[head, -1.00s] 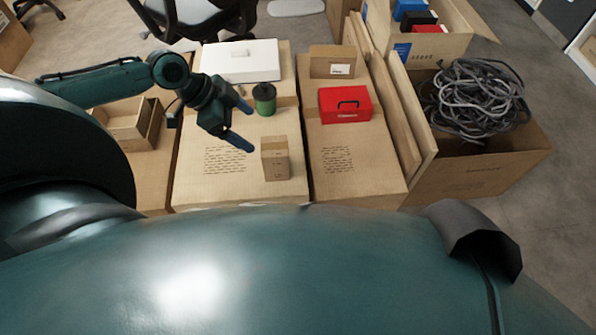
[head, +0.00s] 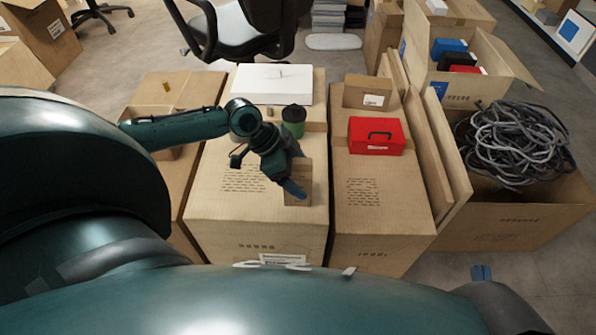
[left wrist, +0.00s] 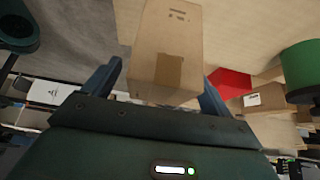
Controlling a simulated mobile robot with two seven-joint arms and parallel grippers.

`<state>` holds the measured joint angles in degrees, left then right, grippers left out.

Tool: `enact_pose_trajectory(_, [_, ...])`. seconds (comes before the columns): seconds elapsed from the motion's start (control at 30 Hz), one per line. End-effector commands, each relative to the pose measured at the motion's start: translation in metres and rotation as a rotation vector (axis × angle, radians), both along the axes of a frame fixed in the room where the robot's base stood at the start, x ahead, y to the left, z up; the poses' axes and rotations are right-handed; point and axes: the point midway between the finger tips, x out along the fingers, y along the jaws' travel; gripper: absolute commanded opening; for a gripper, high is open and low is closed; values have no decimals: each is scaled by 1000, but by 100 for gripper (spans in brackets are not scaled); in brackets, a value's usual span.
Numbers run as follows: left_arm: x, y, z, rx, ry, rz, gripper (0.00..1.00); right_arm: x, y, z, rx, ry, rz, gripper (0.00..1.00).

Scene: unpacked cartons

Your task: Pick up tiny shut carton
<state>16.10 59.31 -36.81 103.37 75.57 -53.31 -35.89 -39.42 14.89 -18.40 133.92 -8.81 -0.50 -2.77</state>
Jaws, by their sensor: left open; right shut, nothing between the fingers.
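The tiny shut carton (head: 301,178) is a small upright brown box on top of the large carton (head: 255,215) in the middle. My left gripper (head: 293,170) is open at the carton and hides part of it in the head view. In the left wrist view the tiny carton (left wrist: 165,48) shows between the spread blue fingers of my left gripper (left wrist: 158,82). I cannot tell whether the fingers touch it. My right gripper (head: 482,272) shows only as blue fingertips at the lower right, shut and empty, away from the carton.
A green cylinder (head: 293,121) and a white flat box (head: 273,84) stand behind the tiny carton. A red case (head: 376,136) and a small brown box (head: 367,92) lie on the neighbouring carton. An open carton with grey cable (head: 515,143) stands at right.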

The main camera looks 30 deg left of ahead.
Motion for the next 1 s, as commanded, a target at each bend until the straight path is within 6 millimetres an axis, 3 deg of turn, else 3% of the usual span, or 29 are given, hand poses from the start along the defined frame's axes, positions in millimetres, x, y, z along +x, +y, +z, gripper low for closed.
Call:
enact_pose_trajectory(0.1, [5,-6,-13,-1,-1,1,85,-1,2,-2,3,-36,12,0])
enact_pose_trajectory(0.4, [6,-8,-15,2,-1,1,84,-2,3,1,4,-49,16,0])
enact_pose_trajectory(1.0, [5,-8,-15,1,0,1,35,-1,3,0,5,-48,15,0])
